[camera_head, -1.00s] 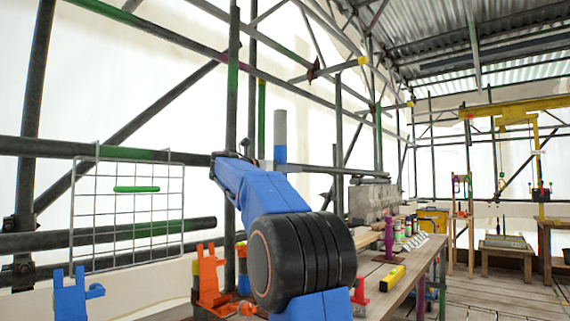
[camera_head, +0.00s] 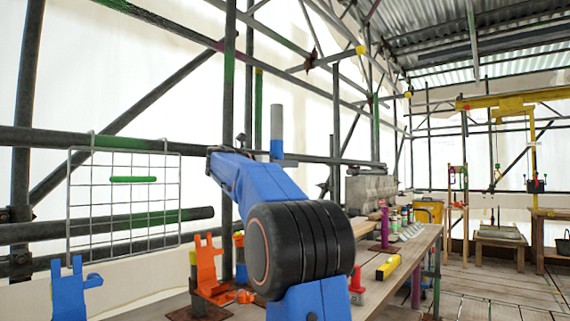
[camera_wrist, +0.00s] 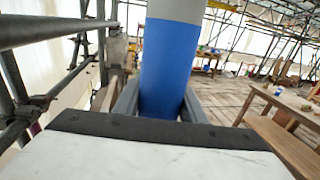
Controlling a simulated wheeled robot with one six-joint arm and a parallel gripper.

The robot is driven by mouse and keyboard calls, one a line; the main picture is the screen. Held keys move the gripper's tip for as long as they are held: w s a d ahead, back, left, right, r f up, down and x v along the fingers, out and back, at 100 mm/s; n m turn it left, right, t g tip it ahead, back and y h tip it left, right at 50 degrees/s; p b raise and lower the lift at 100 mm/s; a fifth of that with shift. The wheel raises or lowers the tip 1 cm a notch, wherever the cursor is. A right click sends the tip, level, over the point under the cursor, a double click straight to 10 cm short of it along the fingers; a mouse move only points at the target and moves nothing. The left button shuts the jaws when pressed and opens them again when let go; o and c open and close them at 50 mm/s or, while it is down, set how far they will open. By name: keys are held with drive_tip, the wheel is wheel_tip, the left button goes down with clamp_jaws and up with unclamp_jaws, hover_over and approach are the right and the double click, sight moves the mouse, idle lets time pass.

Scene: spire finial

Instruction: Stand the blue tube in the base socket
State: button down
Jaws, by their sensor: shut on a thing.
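The blue tube (camera_head: 277,149), blue below with a grey upper part, stands upright above my blue arm in the head view. In the wrist view the tube (camera_wrist: 168,65) rises between the two grey fingers of my gripper (camera_wrist: 160,106), which are shut on its blue part. Its lower end is hidden behind the wrist. In the head view my arm hides most of the gripper. I cannot make out the base socket in either view.
A wooden bench (camera_head: 416,262) runs back at the right, with a purple post (camera_head: 384,229), a yellow level (camera_head: 388,267) and a grey block (camera_head: 371,190). An orange bracket (camera_head: 207,265) stands left of my arm. Scaffold poles and a wire grid (camera_head: 123,215) line the left.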

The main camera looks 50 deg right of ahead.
wheel_tip(320, 180, down, 11)
drive_tip(key=shift+r, duration=0.15)
idle(2.5)
idle(0.4)
drive_tip(key=shift+c, duration=2.2)
unclamp_jaws()
drive_tip(key=shift+f, duration=0.2)
drive_tip(key=shift+f, duration=0.6)
drive_tip(key=shift+a, duration=0.1)
drive_tip(key=a, duration=0.8)
drive_tip(key=shift+w+a, duration=0.4)
drive_tip(key=shift+w, duration=0.05)
